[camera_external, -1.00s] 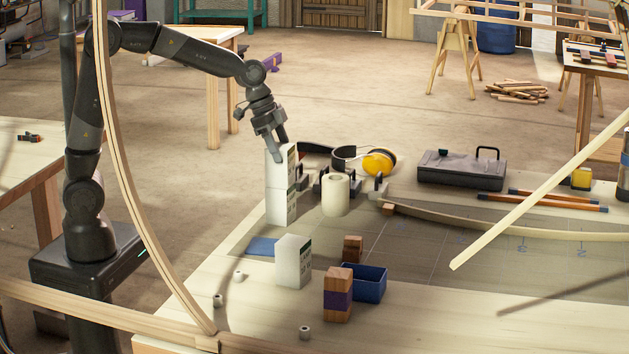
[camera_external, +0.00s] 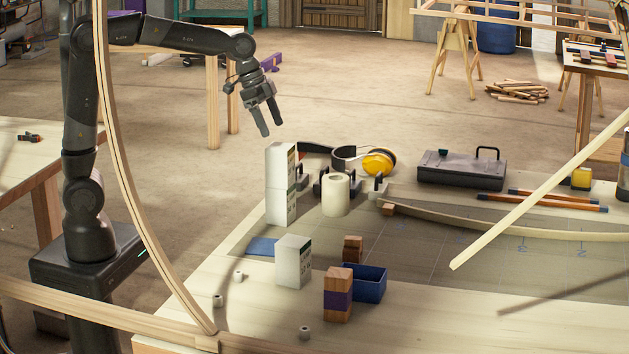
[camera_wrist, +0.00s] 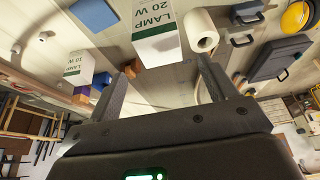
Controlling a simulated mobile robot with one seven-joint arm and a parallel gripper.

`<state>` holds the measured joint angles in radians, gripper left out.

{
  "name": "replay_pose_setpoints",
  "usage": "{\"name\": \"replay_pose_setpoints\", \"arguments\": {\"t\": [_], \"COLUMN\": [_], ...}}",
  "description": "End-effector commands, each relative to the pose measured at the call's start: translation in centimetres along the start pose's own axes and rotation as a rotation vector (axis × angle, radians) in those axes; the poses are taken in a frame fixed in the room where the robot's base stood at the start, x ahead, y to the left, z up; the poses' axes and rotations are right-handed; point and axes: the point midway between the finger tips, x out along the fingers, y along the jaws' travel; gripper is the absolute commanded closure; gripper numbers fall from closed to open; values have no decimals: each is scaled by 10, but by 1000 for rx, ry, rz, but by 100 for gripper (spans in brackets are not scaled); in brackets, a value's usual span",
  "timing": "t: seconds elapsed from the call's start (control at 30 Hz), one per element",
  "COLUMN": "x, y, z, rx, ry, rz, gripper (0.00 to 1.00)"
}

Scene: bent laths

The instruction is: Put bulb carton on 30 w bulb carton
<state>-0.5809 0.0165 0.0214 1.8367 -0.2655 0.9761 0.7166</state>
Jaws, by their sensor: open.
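A tall white stack stands at the table's far left edge. A seam divides it into an upper carton (camera_external: 280,163) and a lower carton (camera_external: 280,208), aligned and upright. In the wrist view the near carton (camera_wrist: 158,38) has a green band and seems to read "LAMP 20 W". Another white carton (camera_external: 293,262) stands alone nearer the front; its wattage is too small to read surely in the wrist view (camera_wrist: 79,66). My gripper (camera_external: 271,130) is open and empty, above and slightly left of the stack, apart from it. Its fingers (camera_wrist: 168,66) show with nothing between them.
A white roll (camera_external: 335,194) and clamps stand right of the stack, with yellow earmuffs (camera_external: 378,163) behind. Wooden blocks (camera_external: 338,296), a blue bin (camera_external: 366,282) and a blue pad (camera_external: 261,247) lie nearer the front. A bent lath (camera_external: 122,170) arcs before my arm.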

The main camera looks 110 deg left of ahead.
Motion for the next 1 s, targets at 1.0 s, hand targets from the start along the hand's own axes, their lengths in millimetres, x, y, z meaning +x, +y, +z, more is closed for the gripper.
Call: {"name": "replay_pose_setpoints", "arguments": {"t": [1.0], "x": [-64], "y": [158], "z": [75], "rx": [8], "ry": [29], "rz": [-7], "gripper": [22]}}
